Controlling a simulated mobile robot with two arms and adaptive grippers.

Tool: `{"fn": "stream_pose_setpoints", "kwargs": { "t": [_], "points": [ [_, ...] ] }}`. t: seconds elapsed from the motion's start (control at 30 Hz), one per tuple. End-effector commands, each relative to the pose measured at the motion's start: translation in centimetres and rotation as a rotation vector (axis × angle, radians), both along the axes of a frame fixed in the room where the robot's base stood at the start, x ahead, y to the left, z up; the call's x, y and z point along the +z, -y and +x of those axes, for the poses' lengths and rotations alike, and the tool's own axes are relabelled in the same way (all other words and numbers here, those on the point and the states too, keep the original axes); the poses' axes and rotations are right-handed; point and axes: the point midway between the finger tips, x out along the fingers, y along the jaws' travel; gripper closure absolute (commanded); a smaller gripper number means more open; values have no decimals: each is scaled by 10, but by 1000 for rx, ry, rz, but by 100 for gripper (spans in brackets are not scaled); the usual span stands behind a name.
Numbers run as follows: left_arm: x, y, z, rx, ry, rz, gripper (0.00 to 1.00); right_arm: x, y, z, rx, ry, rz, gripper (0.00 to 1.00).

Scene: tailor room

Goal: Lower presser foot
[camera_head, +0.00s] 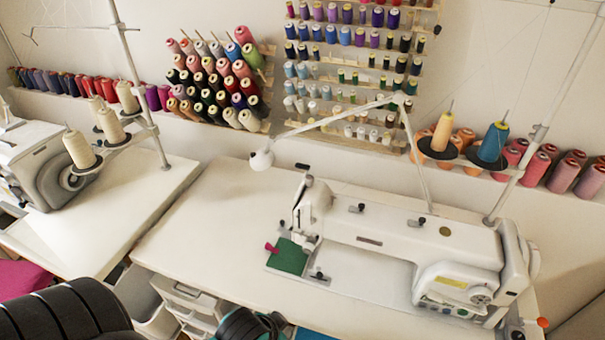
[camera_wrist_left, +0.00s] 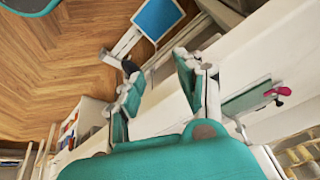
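The white sewing machine (camera_head: 400,245) stands on the white table, with its head at the left end. The presser foot area (camera_head: 311,241) is under the head; the foot is too small to tell if it is raised or lowered. A green fabric piece (camera_head: 288,257) lies at the needle, with a small pink item (camera_head: 271,248) at its edge. The fabric (camera_wrist_left: 247,99) and pink item (camera_wrist_left: 279,92) also show in the left wrist view. My left gripper (camera_head: 250,325) is at the table's front edge, apart from the machine. Its teal fingers (camera_wrist_left: 157,82) are spread and empty. My right gripper is not seen.
A thread stand (camera_head: 465,155) with two spools rises behind the machine. A white lamp arm (camera_head: 335,122) reaches over the table. White drawers (camera_head: 190,303) stand below the front edge. A second machine (camera_head: 45,165) is at left. The table left of the machine is clear.

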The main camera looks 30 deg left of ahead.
Motion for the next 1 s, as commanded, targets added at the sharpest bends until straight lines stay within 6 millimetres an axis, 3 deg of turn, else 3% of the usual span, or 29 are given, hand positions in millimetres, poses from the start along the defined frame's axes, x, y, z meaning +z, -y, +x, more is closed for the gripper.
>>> {"fn": "stream_pose_setpoints", "kwargs": {
  "t": [0.1, 0.47, 0.63, 0.8, 1.0],
  "points": [
    [25, -9, 7, -34, 71, 33, 64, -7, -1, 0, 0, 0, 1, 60],
    [31, -57, 73, -238, 375, 240, 64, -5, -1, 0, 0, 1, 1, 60],
    [45, -92, 109, -383, 579, 426, 64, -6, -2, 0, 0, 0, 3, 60],
    [80, -137, 141, -574, 853, 728, 64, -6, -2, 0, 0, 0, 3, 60],
    [126, -171, 147, -741, 1111, 1067, 64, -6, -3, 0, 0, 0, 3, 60]
  ]
}}
